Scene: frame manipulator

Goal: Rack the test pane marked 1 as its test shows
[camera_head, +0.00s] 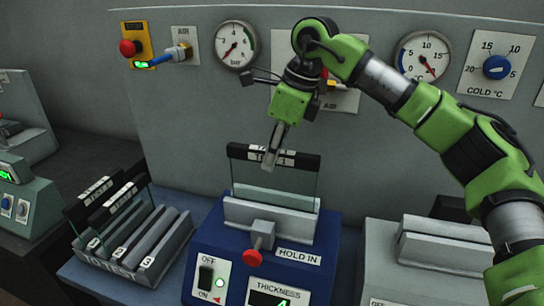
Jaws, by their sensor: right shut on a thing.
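The test pane (258,177) is clear glass with a black top bar and a white label, partly covered by my gripper; a 1 seems readable on it. It stands upright in the grey clamp (240,212) of the blue thickness tester (325,240). My right gripper (272,160) points down and is shut on the pane's top bar. The tester has a red knob (253,258) beside a HOLD IN label, an OFF/ON switch (206,279) and a THICKNESS display (268,299), cut off below. A grey slotted rack (130,270) stands at left. My left gripper is out of view.
Two black-topped panes (110,200) stand in the rack's left part; its slot marked 3 (147,262) looks empty. A grey slotted device (440,245) stands at right, near my right arm. Behind is a panel (190,100) with gauges, a red stop button (128,48) and a blue dial (496,67).

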